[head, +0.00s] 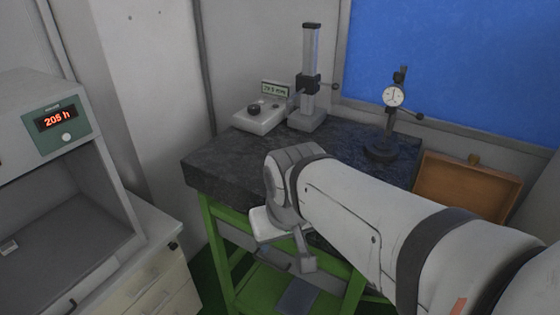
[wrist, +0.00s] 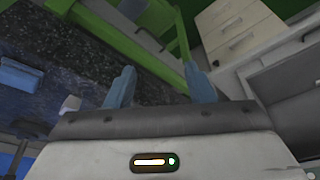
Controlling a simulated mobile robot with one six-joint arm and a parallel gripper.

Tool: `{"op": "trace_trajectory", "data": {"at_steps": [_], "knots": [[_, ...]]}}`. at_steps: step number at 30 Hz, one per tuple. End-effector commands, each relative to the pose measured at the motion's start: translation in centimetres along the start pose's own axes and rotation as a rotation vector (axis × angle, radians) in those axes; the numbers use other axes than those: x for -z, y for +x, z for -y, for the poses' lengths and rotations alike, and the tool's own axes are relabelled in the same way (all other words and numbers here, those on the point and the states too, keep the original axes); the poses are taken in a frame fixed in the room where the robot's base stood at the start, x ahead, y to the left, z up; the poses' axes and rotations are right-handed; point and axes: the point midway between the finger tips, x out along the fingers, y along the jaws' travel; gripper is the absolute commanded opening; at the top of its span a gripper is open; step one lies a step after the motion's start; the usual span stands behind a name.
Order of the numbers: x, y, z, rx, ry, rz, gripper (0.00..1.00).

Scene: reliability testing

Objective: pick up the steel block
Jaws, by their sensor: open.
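I cannot make out the steel block for certain. A small pale grey block-like piece (head: 8,248) lies on the floor of the open chamber at the far left of the head view, partly cut by the frame edge. My gripper (head: 290,262) hangs in front of the dark granite table's front edge, well to the right of that piece. In the wrist view my gripper (wrist: 160,72) shows two blue-grey fingers spread apart with nothing between them. My arm hides part of the granite top in the head view.
The granite table (head: 225,165) stands on a green frame (head: 216,240). It carries a height gauge (head: 310,75), a readout box (head: 258,118) and a dial-gauge stand (head: 382,150). A wooden box (head: 465,190) is at right. The chamber cabinet (head: 100,150) sits above drawers (head: 155,285) at left.

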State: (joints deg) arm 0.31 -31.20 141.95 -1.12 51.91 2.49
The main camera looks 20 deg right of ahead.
Motion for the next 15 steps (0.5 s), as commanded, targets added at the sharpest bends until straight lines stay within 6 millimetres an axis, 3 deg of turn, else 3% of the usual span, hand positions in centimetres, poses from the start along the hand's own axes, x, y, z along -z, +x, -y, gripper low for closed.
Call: {"op": "trace_trajectory", "data": {"at_steps": [9, 15], "knots": [[10.5, 0.3, -5.7, -0.169, 0.461, -0.019, 0.49], [15.6, 1.1, -9.5, -0.254, 0.704, -0.062, 0.49]]}}
